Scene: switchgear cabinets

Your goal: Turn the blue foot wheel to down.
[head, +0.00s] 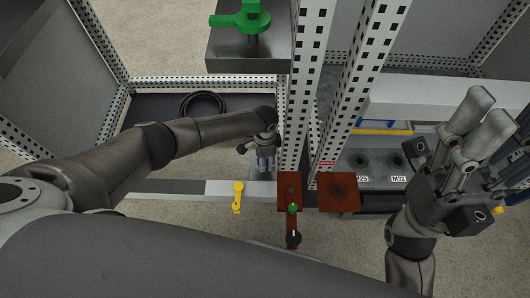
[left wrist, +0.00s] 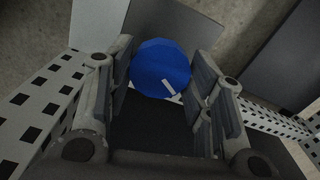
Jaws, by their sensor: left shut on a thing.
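The blue foot wheel (left wrist: 158,62) is a round blue knob with a short white mark, tilted, near its lower right edge in the left wrist view. It sits between the two fingers of my left gripper (left wrist: 160,75), which is shut on it. The rest of the wheel is hidden by the gripper. My right gripper (head: 490,108) is raised at the right, open and empty.
A green handle (head: 240,20) is on a grey box at the top. Brown plates (head: 339,192) flank the perforated post (head: 303,90). A black cable coil (head: 203,104) lies in the cabinet base.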

